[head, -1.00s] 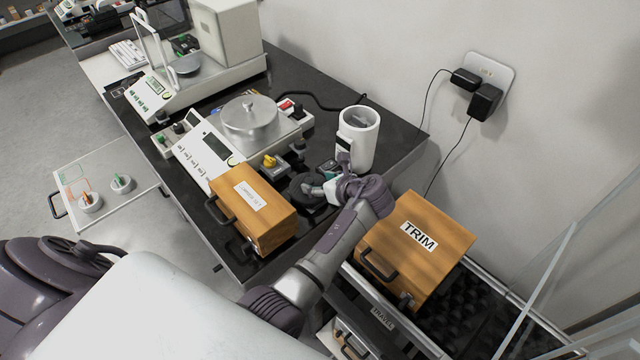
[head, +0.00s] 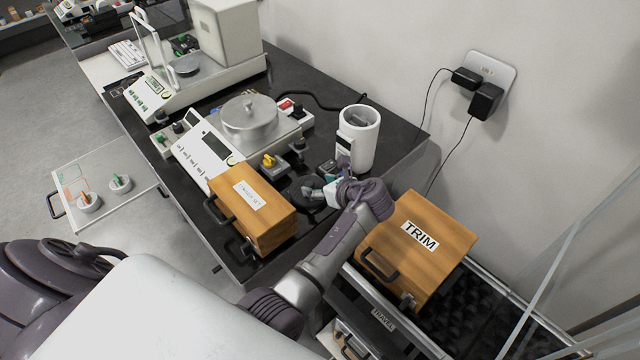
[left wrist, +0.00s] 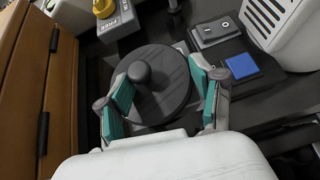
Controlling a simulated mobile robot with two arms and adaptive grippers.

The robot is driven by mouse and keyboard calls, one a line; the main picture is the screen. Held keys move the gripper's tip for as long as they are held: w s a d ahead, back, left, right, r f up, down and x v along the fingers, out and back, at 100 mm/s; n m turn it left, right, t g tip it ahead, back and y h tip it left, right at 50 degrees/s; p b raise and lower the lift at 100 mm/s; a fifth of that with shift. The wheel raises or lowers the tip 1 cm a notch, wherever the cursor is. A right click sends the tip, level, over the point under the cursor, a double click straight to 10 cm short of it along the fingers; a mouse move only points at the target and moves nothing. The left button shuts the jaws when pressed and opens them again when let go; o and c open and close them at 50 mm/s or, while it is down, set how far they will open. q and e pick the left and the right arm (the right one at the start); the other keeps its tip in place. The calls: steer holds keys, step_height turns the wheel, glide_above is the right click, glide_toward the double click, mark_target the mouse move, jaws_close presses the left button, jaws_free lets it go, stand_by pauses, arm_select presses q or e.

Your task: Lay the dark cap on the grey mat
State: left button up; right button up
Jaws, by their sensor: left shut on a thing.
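The dark cap (left wrist: 172,105) is a round, dark disc with a knob on top, seen from above in the left wrist view. My left gripper (left wrist: 165,85) is shut on it, with teal-padded fingers on opposite sides of its rim. In the head view my left gripper (head: 322,190) is over the black table, between the wooden box and the white cup, and hides part of the cap (head: 296,191). I cannot tell how far the cap is above the table. I cannot make out the grey mat for certain. My right gripper is not in view.
A wooden box (head: 276,226) stands left of the gripper, and a box labelled TRIM (head: 440,236) right of it. A white cup (head: 364,160) stands behind. A yellow-knobbed device (head: 274,170) and a balance (head: 187,158) are close by. Bare black tabletop (head: 400,133) shows at the right.

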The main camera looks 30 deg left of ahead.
arm_select(q)
steer(key=shift+f, duration=0.1)
steer(key=o, duration=1.3)
steer(key=shift+o, duration=0.2)
